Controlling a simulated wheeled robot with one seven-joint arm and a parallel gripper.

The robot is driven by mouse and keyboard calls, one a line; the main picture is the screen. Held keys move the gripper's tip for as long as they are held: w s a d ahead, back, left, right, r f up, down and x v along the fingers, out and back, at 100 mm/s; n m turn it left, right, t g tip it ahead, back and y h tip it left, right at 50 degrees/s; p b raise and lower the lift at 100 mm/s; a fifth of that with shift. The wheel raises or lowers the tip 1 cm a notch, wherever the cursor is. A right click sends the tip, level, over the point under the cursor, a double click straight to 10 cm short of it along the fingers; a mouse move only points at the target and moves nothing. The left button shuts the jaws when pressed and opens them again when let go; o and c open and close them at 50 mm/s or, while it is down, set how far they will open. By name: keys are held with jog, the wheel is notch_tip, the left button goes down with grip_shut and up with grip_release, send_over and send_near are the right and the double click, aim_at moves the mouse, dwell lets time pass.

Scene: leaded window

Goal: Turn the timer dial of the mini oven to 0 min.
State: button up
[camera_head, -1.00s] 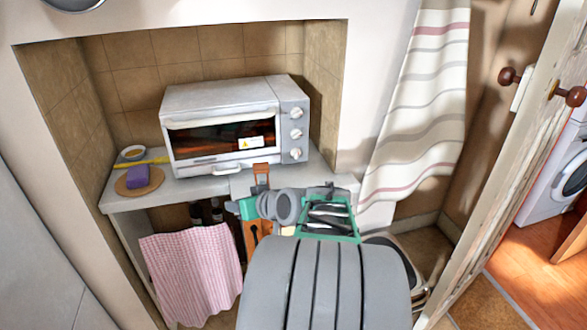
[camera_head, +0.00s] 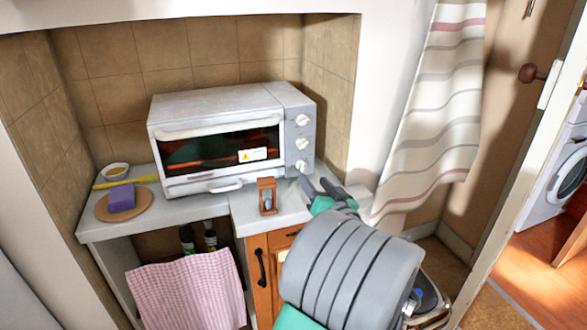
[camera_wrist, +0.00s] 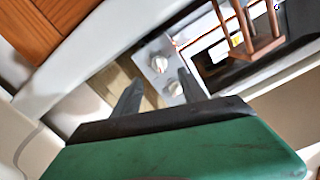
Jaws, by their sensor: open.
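The mini oven (camera_head: 215,148) stands on the counter in the tiled niche, a white box with a dark glass door. It also shows in the wrist view (camera_wrist: 205,30). Its grey right-hand panel carries an upper dial (camera_head: 302,120), a middle dial (camera_head: 302,143) and a lower dial (camera_head: 301,166). Their markings are too small to read, so I cannot tell which is the timer. My gripper (camera_head: 318,184) is open and empty, just below and in front of the panel. In the wrist view, its fingers (camera_wrist: 160,92) point toward two white dials (camera_wrist: 160,63), apparently without touching them.
A small wooden-framed hourglass (camera_head: 267,196) stands on the counter (camera_head: 240,210), left of my gripper. A purple sponge (camera_head: 121,197) lies on a round board at the left. A striped curtain (camera_head: 435,110) hangs at the right. A pink checked cloth (camera_head: 190,290) hangs below the counter.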

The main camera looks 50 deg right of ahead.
aim_at(304, 167)
jog(key=p+x, duration=0.1)
jog(key=x, duration=0.6)
jog(key=shift+w+d+r, duration=0.1)
jog(key=shift+w+d, duration=0.1)
grip_shut()
